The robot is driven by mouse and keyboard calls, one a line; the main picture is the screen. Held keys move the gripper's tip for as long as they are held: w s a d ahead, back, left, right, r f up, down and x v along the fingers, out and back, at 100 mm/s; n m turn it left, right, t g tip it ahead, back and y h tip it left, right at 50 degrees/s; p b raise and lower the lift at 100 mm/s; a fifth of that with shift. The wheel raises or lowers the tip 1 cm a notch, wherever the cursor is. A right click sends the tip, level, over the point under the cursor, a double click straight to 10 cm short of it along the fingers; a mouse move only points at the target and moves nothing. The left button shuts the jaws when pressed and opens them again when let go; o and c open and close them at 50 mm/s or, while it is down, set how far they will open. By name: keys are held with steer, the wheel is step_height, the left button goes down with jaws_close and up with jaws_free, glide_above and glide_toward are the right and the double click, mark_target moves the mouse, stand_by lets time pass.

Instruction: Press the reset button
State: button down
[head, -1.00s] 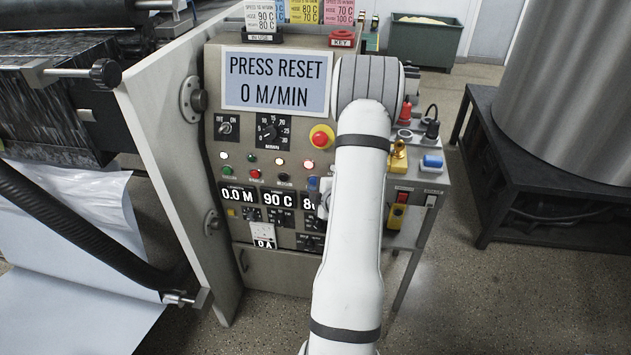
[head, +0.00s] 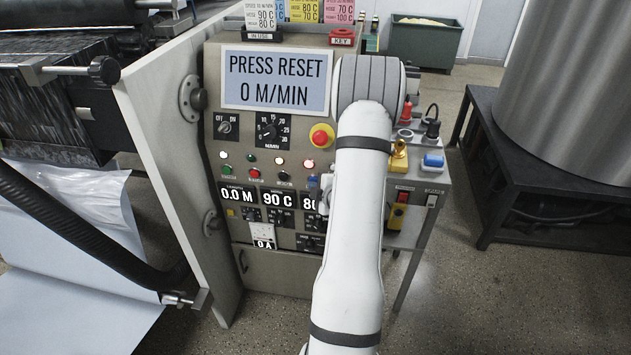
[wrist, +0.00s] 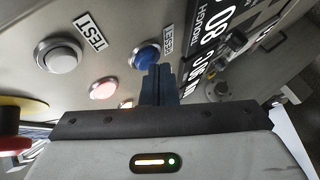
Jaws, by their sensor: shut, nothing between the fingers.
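My gripper (wrist: 160,71) is shut and empty. Its fingertips are just below the blue button in the wrist view, close to its lower right edge; I cannot tell whether they touch it. In the head view my arm hides most of the gripper. A screen (head: 277,81) on the panel reads "PRESS RESET 0 M/MIN".
A grey button (wrist: 58,56) labelled TEST and a lit pinkish button (wrist: 104,89) are close by. A red emergency knob (head: 321,136) sits higher on the panel. A side shelf with a yellow part (head: 399,157) and a blue switch (head: 432,162) is right of my arm.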

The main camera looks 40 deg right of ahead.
steer(key=shift+w+d, duration=0.1)
steer(key=shift+d, duration=0.05)
stand_by(0.4)
steer(key=shift+b, duration=0.3)
steer(key=shift+s+a+b, duration=0.35)
steer(key=shift+s+a, duration=0.15)
steer(key=shift+a, duration=0.1)
steer(key=s+a+b, duration=0.2)
steer(key=s+a, duration=0.1)
steer(key=shift+s+a, duration=0.15)
steer(key=shift+a, duration=0.25)
stand_by(0.7)
